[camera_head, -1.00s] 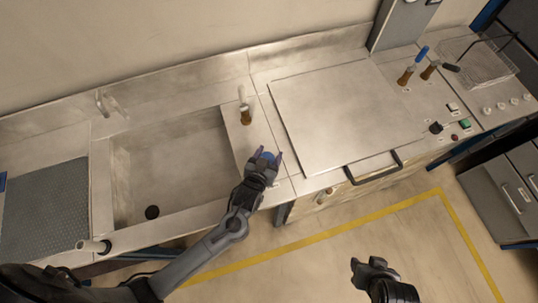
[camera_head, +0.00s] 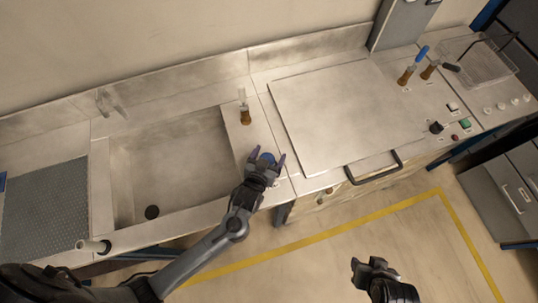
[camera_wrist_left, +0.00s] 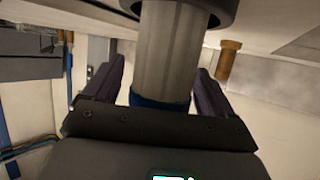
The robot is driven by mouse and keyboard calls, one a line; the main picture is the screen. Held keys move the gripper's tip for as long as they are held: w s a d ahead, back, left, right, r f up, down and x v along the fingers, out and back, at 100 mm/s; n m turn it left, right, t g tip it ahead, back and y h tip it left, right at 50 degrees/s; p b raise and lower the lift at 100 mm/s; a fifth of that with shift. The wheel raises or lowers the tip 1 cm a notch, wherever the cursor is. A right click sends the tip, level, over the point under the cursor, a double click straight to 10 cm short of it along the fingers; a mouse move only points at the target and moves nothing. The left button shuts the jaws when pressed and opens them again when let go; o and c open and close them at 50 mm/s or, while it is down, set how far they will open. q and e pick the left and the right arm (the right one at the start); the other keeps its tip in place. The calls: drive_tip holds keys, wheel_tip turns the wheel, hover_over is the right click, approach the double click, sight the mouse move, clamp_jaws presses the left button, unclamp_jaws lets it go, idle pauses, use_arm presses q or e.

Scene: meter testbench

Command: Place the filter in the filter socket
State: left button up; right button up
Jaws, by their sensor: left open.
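The filter (camera_wrist_left: 172,50) is a grey cylinder with a blue end. In the left wrist view it runs into a dark ring (camera_wrist_left: 188,10) on the bench side, which looks like the filter socket; I cannot tell how deep it sits. In the head view only its blue top (camera_head: 266,158) shows, at the bench's front strip, right of the sink. My left gripper (camera_head: 267,162) is open, with one purple finger on each side of the filter and gaps beside the cylinder. The socket is hidden in the head view. My right gripper (camera_head: 372,266) hangs over the floor, apart from the bench.
The sink (camera_head: 170,165) lies left of the gripper. A brass fitting (camera_head: 245,115) stands behind it, also in the left wrist view (camera_wrist_left: 228,60). A flat metal lid (camera_head: 345,110) with a dark handle (camera_head: 374,168) lies to the right. More fittings (camera_head: 406,76) stand beyond it.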

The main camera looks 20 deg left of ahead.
use_arm(q)
drive_tip(key=v, duration=1.2)
drive_tip(key=s+a+r+m+g, duration=0.2)
drive_tip(key=s+a+g, duration=0.6)
drive_tip(key=s+g, duration=0.2)
drive_tip(key=shift+s+r+h, duration=0.15)
drive_tip(key=shift+s+h, duration=0.15)
drive_tip(key=shift+s, duration=0.15)
wheel_tip(320, 180, up, 17)
drive_tip(key=p, duration=1.7)
drive_tip(key=shift+r+p, duration=0.2)
drive_tip(key=shift+p, duration=0.15)
